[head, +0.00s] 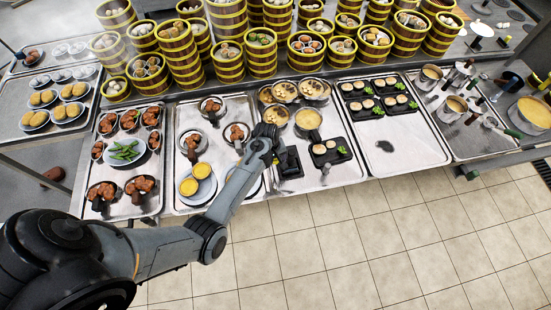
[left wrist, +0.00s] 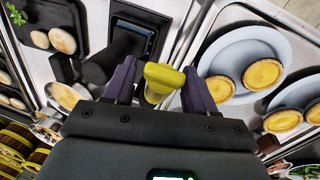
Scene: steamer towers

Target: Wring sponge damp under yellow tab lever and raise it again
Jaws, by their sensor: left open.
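My left gripper (head: 272,140) reaches over the front middle of the counter. In the left wrist view its two purple-grey fingers (left wrist: 158,78) are open, one on each side of a yellow tab (left wrist: 164,76). Whether either finger touches the tab cannot be told. Next to the tab is a black device (left wrist: 112,60) with a dark rectangular recess (left wrist: 140,36). In the head view this black device (head: 290,163) sits just right of the gripper and is partly hidden by it. I cannot make out a sponge. My right gripper is not in view.
A plate with yellow tarts (head: 198,184) lies left of my forearm; it also shows in the left wrist view (left wrist: 243,65). A pot (head: 308,120) and a black food tray (head: 330,151) stand close right. Steamer towers (head: 180,52) line the back. The right tray (head: 405,140) has bare room.

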